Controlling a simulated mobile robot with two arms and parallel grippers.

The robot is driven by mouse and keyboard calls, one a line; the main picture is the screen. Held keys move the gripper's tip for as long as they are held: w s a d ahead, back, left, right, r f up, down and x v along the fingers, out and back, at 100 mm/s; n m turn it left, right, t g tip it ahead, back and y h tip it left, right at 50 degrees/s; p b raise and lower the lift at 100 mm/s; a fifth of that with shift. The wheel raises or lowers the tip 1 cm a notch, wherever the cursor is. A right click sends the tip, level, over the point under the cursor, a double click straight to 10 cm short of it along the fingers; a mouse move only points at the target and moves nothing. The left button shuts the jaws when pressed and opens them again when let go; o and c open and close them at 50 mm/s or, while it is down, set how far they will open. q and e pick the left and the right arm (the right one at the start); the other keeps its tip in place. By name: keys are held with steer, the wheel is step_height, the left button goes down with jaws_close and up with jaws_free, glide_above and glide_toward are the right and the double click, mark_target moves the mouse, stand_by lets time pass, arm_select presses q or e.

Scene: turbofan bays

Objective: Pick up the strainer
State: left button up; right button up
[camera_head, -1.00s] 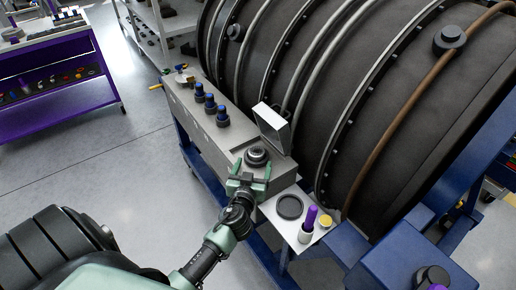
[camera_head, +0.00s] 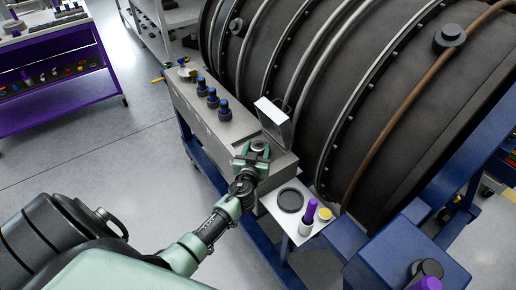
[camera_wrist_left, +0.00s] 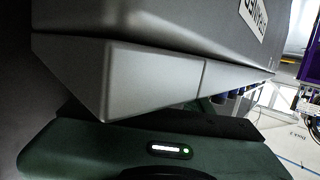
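A grey box (camera_head: 215,127) with an open hinged lid (camera_head: 274,119) stands against the engine. A small round fitting (camera_head: 259,145), which may be the strainer, shows at the box's opening below the lid. My left gripper (camera_head: 256,150) is at this opening, with its green fingers on either side of the fitting, which is mostly hidden. Whether the fingers touch or grip it cannot be told. The left wrist view shows the box's grey corner (camera_wrist_left: 150,80) close up above my green gripper body; no held part shows there. My right gripper is not in view.
Several blue-topped knobs (camera_head: 213,98) stand on the box. A white shelf beside it holds a black round lid (camera_head: 291,200), a purple-topped bottle (camera_head: 309,213) and a yellow cap (camera_head: 325,214). The large dark engine (camera_head: 390,90) blocks the right. Open floor lies left.

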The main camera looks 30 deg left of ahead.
arm_select(q)
steer(key=c, duration=0.8)
